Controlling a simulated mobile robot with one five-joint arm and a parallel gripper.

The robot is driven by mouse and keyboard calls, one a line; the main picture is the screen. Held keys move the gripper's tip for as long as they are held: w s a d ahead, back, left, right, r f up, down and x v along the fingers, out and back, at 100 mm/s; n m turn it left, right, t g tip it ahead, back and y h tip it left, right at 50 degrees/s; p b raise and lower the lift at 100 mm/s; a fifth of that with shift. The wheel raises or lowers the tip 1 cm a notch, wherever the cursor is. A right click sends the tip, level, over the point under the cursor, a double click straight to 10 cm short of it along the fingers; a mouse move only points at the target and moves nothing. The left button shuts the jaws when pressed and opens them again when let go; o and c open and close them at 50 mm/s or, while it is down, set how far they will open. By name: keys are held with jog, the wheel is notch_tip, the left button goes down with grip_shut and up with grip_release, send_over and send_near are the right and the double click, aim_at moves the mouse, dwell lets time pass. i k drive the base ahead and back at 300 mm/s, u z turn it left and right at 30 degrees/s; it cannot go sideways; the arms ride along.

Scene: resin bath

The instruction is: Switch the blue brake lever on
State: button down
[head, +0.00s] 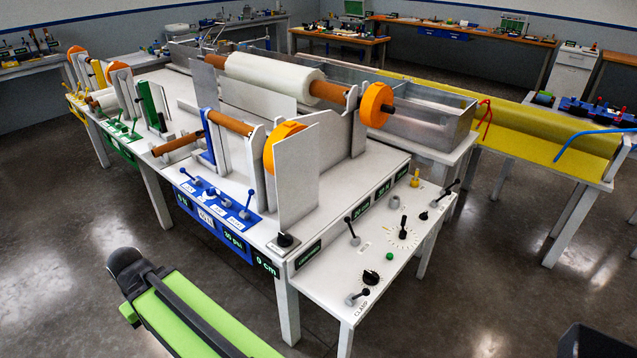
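A blue panel (218,203) lies on the front edge of the white machine table, below the blue roller stand. The right-hand lever (247,205) stands nearly upright; the left-hand lever (189,182) leans over. The small white labels under them are too small to read surely, so I cannot tell which one is the brake lever or its setting. My green and black arm link (175,305) crosses the lower left, in front of the table and apart from it. I see no gripper fingers.
Readouts "20 psi" (233,240) and "0 cm" (267,266) hang below the panel. A black knob (284,240) and an upright grey plate (297,180) stand to its right. A side control table (380,250) juts toward me. Bare floor (90,230) lies front left.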

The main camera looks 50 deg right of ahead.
aim_at(251, 192)
jog(key=u, duration=0.1)
jog(key=i, duration=2.35)
jog(key=u, duration=0.1)
